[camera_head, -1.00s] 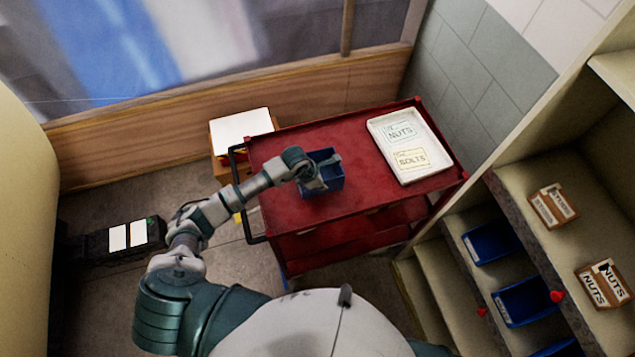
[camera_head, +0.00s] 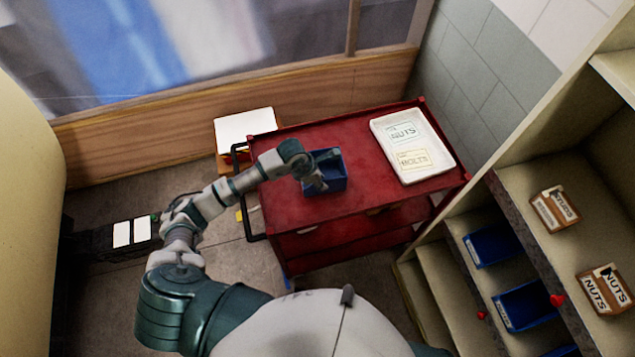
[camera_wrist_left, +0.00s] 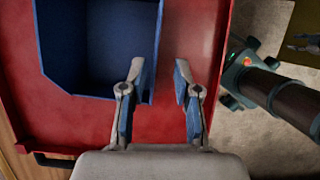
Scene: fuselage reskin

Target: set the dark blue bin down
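The dark blue bin (camera_head: 333,179) sits upright on the top of the red cart (camera_head: 285,205), left of the white tray. It is open and looks empty. My left gripper (camera_head: 317,184) is at the bin's near left side in the head view. In the left wrist view, my left gripper (camera_wrist_left: 160,80) is open, its two fingers apart. One wall of the bin (camera_wrist_left: 95,45) reaches between the fingertips, with a visible gap to the right finger. I cannot tell whether the left finger touches the wall. My right gripper is not in view.
A white tray (camera_head: 444,165) with NUTS and BOLTS labels lies on the cart's right end. Shelves (camera_head: 515,195) at the right hold blue bins (camera_head: 525,305) and labelled boxes (camera_head: 555,208). A white-topped box (camera_head: 245,124) stands behind the cart's left end. The cart top's middle is clear.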

